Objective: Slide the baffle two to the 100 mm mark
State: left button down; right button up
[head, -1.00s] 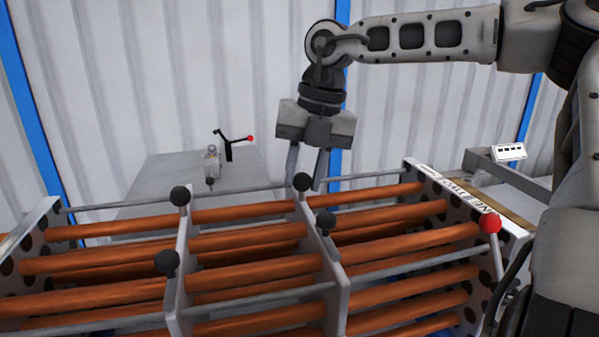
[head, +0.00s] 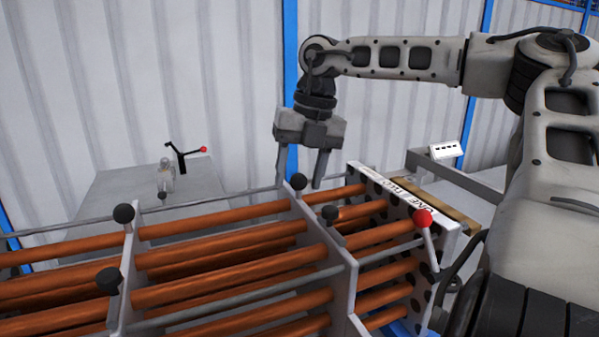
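The right baffle (head: 340,262) is close to the end plate. The left baffle (head: 128,262) is well to its left. The end plate (head: 447,237) carries a strip lettered ONE and TWO. No mark for 100 mm is readable. My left gripper is out of view.
A red-knobbed lever (head: 423,218) rises at the near end of the end plate. A grey table (head: 105,190) behind holds a small fixture and a black lever with a red tip. My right arm fills the right side.

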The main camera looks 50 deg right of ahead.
notch_tip(320, 180, up, 16)
jog(key=s+d+p, duration=0.1)
jog(key=s+d, duration=0.1)
jog(key=shift+d+f, duration=0.15)
jog(key=shift+f, duration=0.05)
dwell(0.7)
